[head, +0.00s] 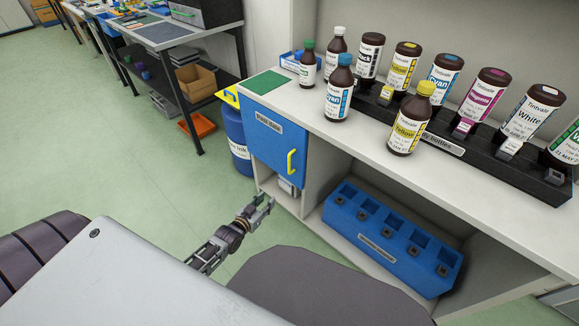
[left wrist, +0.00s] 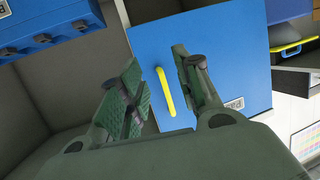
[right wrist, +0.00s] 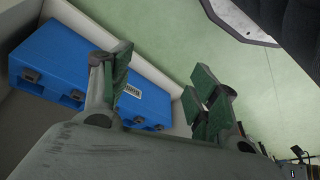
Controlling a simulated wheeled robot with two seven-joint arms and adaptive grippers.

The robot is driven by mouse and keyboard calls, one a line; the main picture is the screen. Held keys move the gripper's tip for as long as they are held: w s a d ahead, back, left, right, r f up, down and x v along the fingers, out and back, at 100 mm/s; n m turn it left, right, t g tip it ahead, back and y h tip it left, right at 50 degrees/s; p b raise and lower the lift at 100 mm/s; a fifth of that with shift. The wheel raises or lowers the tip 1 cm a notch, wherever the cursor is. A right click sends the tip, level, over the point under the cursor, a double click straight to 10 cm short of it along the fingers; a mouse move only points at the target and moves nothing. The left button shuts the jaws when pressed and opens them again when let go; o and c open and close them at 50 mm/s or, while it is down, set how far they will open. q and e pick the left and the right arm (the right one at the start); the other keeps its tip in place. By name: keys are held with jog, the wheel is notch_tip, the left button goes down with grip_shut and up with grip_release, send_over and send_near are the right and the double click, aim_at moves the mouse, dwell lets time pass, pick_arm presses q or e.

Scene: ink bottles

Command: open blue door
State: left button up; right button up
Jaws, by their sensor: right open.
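The blue door (head: 268,140) closes the left compartment under the white counter and looks shut. Its yellow upright handle (head: 291,162) is near the door's right edge. My left gripper (head: 261,208) is open and empty, below and left of the handle in the head view. In the left wrist view the blue door (left wrist: 225,60) faces my fingers, and the yellow handle (left wrist: 165,92) appears between the two open fingers, apart from them. My right gripper (right wrist: 160,88) is open and empty in the right wrist view; the head view does not show it.
A blue bottle rack (head: 390,240) stands in the open shelf right of the door. Several ink bottles (head: 408,125) stand on the counter (head: 320,125) above. A blue drum (head: 238,140) stands left of the cabinet. The green floor (head: 150,185) to the left is clear.

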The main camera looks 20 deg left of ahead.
pick_arm(q)
jog(key=w+d+r+t+h+b, duration=0.1)
jog(key=w+r+t+b, duration=0.2)
jog(key=r+b, duration=0.3)
jog(key=shift+r, duration=1.5)
pick_arm(e)
notch_tip(320, 180, up, 6)
jog(key=shift+s+a+r+t+y, duration=0.15)
jog(key=shift+a+t+y, duration=0.15)
jog(key=shift+a, duration=0.05)
pick_arm(q)
jog(key=shift+d, duration=0.1)
jog(key=shift+w, duration=0.15)
jog(key=b, duration=0.4)
send_over(289, 171)
jog(key=shift+w, duration=0.4)
pick_arm(e)
notch_tip(289, 171, down, 10)
jog(key=a+t+y, duration=0.1)
jog(key=a, duration=0.1)
jog(key=shift+w+a+m+t, duration=0.2)
jog(key=shift+w+m+t, duration=0.1)
jog(key=shift+w, duration=0.05)
jog(key=shift+w+r, duration=0.1)
jog(key=shift+r, duration=0.05)
